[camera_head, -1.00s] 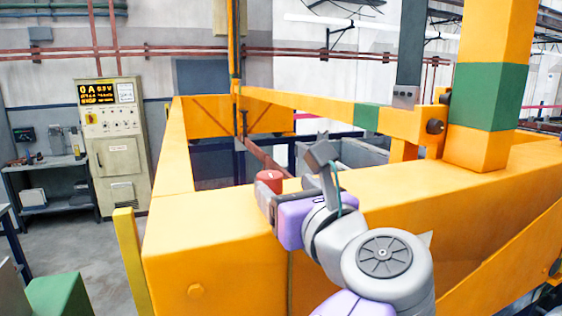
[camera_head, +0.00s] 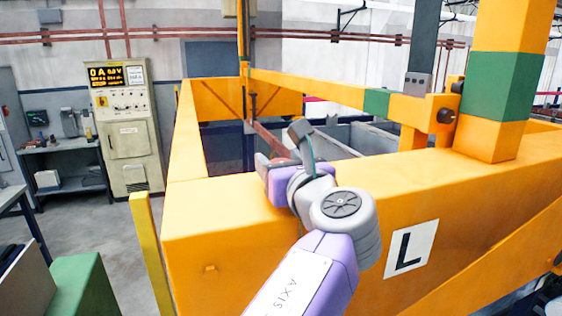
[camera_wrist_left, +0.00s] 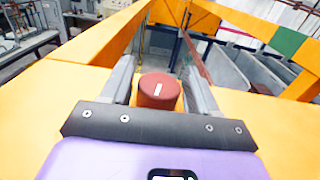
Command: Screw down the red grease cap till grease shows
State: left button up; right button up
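The red grease cap (camera_wrist_left: 160,91) is a short round cap with a small white mark on its top. It stands at the edge of the yellow beam (camera_head: 225,195). In the left wrist view my left gripper (camera_wrist_left: 160,92) has one finger on each side of the cap, with what look like narrow gaps; contact is hard to judge. In the head view the left gripper (camera_head: 281,158) reaches over the beam and hides most of the cap (camera_head: 283,161). No grease can be made out. My right gripper is not in view.
A yellow post with a green band (camera_head: 497,85) rises on the right. A yellow crossbar (camera_head: 330,92) runs behind the gripper. Grey tanks (camera_head: 365,140) lie beyond the beam. A control cabinet (camera_head: 127,130) stands at the back left. The beam top beside the cap is clear.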

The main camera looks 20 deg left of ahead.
pick_arm(q)
jog(key=c, duration=0.7)
jog(key=shift+f+m+t+h+b, duration=0.15)
jog(key=shift+m+t+h+b, duration=0.65)
jog(key=shift+h+b, duration=0.45)
jog(key=shift+m+t+h+b, duration=0.4)
jog(key=shift+m+h+b, duration=0.3)
jog(key=shift+h, duration=0.45)
jog(key=shift+a+m+h, duration=0.1)
jog(key=shift+m+h, duration=0.5)
jog(key=shift+h, duration=0.2)
jog(key=shift+m+t+h, duration=0.3)
jog(key=shift+m+h, duration=0.1)
jog(key=shift+h, duration=0.2)
jog(key=shift+r+m+h, duration=0.2)
jog(key=shift+m+h, duration=0.2)
jog(key=shift+h, duration=0.2)
jog(key=m+h+p, duration=0.1)
jog(key=h+p, duration=0.1)
jog(key=p, duration=0.1)
jog(key=m+h+p, duration=0.2)
jog(key=h+p, duration=0.1)
jog(key=m+g+h+p, duration=0.1)
jog(key=m+h+p, duration=0.1)
jog(key=h+p, duration=0.1)
jog(key=shift+r, duration=0.25)
jog(key=shift+d+f+m+g+h+p, duration=0.25)
jog(key=shift+m+h+p, duration=0.45)
jog(key=shift+p, duration=0.5)
